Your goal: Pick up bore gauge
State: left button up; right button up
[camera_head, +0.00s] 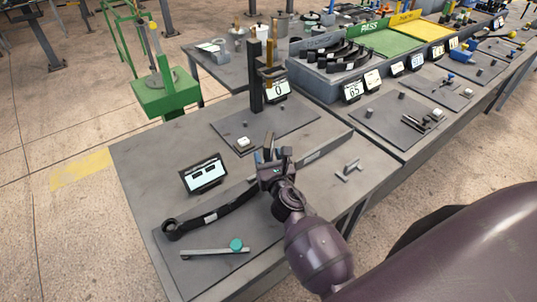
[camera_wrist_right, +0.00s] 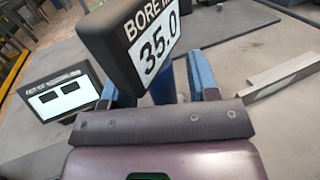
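The bore gauge shows in the right wrist view as a dark, tilted box with a white display (camera_wrist_right: 153,45) reading "BORE" and 35.0. It stands very close to the camera, in front of the blue fingers of my right gripper (camera_wrist_right: 165,88), and partly hides the left one. In the head view my right gripper (camera_head: 272,158) is low over the middle of the near table, with a dark upright piece between or beside its fingers. The fingers are apart with the gauge's body at them; I cannot tell whether they clamp it. My left gripper is not in view.
A black arm with a ring end (camera_head: 195,225) lies left of my gripper. A small screen (camera_head: 204,174) stands behind it. A grey bar (camera_head: 328,147) and small grey part (camera_head: 349,170) lie right. A tall stand (camera_head: 256,85) is behind.

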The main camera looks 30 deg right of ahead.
jog(key=c, duration=0.9)
jog(key=shift+r, duration=0.15)
jog(key=shift+r, duration=0.25)
notch_tip(320, 180, up, 5)
jog(key=p, duration=0.3)
jog(key=shift+r, duration=0.15)
notch_tip(320, 180, up, 3)
notch_tip(320, 180, up, 10)
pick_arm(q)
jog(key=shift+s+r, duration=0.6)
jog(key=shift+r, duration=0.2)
pick_arm(e)
notch_tip(320, 180, up, 6)
send_over(269, 139)
jog(key=shift+w, duration=0.1)
